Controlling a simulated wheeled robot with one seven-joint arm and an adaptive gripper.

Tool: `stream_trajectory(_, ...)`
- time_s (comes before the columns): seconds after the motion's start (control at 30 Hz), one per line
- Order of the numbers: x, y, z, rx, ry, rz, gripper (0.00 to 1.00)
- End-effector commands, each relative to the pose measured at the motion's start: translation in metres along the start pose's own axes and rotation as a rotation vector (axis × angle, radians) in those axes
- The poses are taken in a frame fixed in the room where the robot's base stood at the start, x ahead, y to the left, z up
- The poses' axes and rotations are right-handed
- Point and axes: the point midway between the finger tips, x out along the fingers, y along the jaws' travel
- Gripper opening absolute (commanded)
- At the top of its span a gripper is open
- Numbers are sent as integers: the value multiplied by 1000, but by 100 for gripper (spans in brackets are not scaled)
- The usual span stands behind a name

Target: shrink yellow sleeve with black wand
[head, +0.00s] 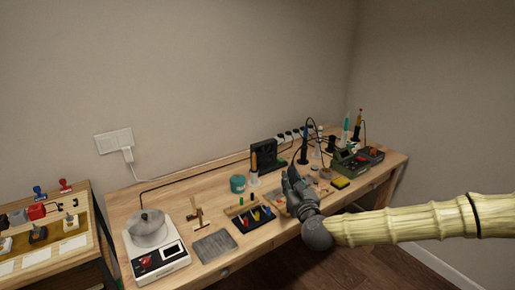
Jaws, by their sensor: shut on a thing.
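My gripper (291,181) is dark grey and sits over the front middle of the workbench. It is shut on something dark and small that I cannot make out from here. A slim black upright tool (304,148), with a black cable looping above it, shows just behind the gripper. It may be the black wand, and I cannot tell whether the gripper touches it. I cannot pick out the yellow sleeve for sure. A small yellow block (340,183) lies to the right of the gripper. My arm and gripper hide part of the bench.
The wooden workbench (122,206) runs along the wall. A black tray of coloured tools (239,222) lies left of the gripper. A green-grey station (349,161) stands at the right. A scale with a pan (150,229) stands at the left. A side table (78,241) is further left.

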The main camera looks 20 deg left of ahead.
Motion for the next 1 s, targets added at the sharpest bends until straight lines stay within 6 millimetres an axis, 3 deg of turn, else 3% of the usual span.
stream_trajectory(0.03,11,17,20,-2,-3,29,0)
stream_trajectory(0.2,35,62,58,-4,3,110,0)
stream_trajectory(0.4,49,93,83,-5,9,165,0)
stream_trajectory(0.67,51,100,84,-5,12,178,0)
stream_trajectory(1.0,51,100,60,-5,12,177,0)
